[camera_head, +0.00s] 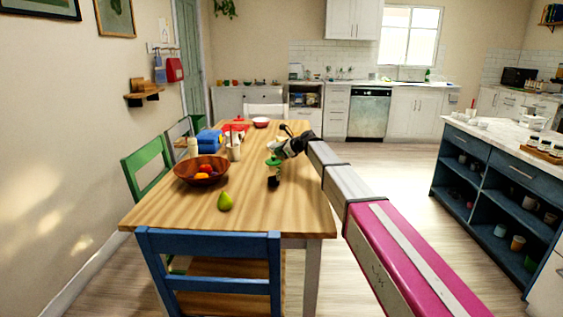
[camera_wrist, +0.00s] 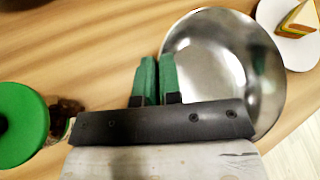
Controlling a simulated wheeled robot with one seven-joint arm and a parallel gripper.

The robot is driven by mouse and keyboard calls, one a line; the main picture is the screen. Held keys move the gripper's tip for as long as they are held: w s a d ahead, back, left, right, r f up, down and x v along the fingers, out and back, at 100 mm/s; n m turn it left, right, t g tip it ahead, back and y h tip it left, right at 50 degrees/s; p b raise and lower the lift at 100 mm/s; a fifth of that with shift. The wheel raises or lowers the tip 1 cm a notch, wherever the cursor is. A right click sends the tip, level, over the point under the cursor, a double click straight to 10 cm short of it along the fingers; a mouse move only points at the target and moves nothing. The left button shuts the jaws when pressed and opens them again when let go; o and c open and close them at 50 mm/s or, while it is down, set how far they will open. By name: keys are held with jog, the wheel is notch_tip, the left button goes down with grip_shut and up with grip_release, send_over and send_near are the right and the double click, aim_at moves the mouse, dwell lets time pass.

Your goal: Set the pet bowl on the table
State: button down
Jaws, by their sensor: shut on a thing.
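The pet bowl is a round, shiny metal bowl (camera_wrist: 212,62) in the wrist view. My gripper (camera_wrist: 158,82) has its green fingers close together at the bowl's left rim, shut on it. The bowl is over the wooden table (camera_wrist: 90,55); I cannot tell whether its base touches the top. In the head view my gripper (camera_head: 279,151) is above the right part of the table (camera_head: 170,213). The bowl cannot be made out there.
A green-topped container (camera_wrist: 20,122) with dark contents stands left of my gripper. A cake slice (camera_wrist: 299,18) on a white plate (camera_wrist: 270,14) lies beyond the bowl. A fruit bowl (camera_head: 187,177) and a pear (camera_head: 225,202) are on the table. A blue chair (camera_head: 205,245) stands in front.

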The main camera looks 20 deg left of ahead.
aim_at(282, 159)
jog(key=shift+w+d+f, duration=0.4)
jog(key=shift+w+d, duration=0.1)
jog(key=shift+w, duration=0.05)
jog(key=shift+f, duration=2)
jog(key=c, duration=1.3)
grip_release()
jog(key=v, duration=1.2)
